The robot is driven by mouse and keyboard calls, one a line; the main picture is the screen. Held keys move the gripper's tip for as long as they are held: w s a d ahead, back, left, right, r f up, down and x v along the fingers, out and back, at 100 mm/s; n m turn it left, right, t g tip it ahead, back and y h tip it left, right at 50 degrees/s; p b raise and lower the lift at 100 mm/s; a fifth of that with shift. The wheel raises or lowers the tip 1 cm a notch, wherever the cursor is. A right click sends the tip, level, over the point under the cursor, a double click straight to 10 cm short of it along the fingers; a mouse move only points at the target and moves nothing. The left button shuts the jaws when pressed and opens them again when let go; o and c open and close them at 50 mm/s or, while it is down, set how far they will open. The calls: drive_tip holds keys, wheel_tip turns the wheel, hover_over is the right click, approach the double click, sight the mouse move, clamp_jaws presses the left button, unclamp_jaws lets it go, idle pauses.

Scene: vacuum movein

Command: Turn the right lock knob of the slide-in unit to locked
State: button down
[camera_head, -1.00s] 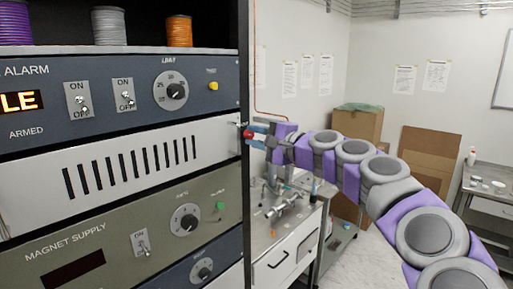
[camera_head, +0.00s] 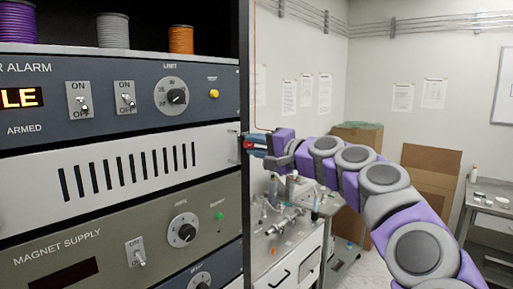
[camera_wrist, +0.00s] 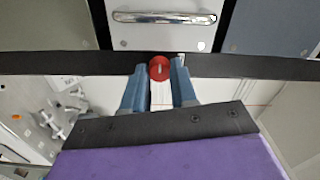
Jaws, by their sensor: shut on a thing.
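The slide-in unit (camera_head: 80,172) is a pale panel with a row of dark vent slots, set in the rack between two instrument panels. A small red knob (camera_head: 248,145) is at its right edge, on the dark rack upright. In the wrist view the round red knob (camera_wrist: 160,66) has a pale mark across its middle, and a chrome handle (camera_wrist: 165,16) lies beyond it. My gripper (camera_head: 257,147) reaches the knob from the right. In the wrist view its blue fingers stand on both sides of the knob, shut on it. The left lock knob is not in view.
The alarm panel (camera_head: 120,125) with switches is above, and the magnet supply panel (camera_head: 160,220) below. Spools stand on top. Right of the rack are a bench (camera_head: 265,258) with metal fittings, cardboard boxes (camera_head: 430,175) and a side table (camera_head: 490,205).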

drive_tip(key=shift+a+f, duration=0.2)
drive_tip(key=shift+f, duration=0.1)
drive_tip(key=c, duration=1.4)
unclamp_jaws()
drive_tip(key=o, duration=0.5)
drive_tip(key=shift+r, duration=0.15)
drive_tip(key=shift+d, duration=0.1)
drive_tip(key=p+v, duration=0.1)
drive_tip(key=v, duration=1.6)
drive_tip(key=shift+s+d, duration=0.15)
drive_tip(key=shift+d, duration=0.05)
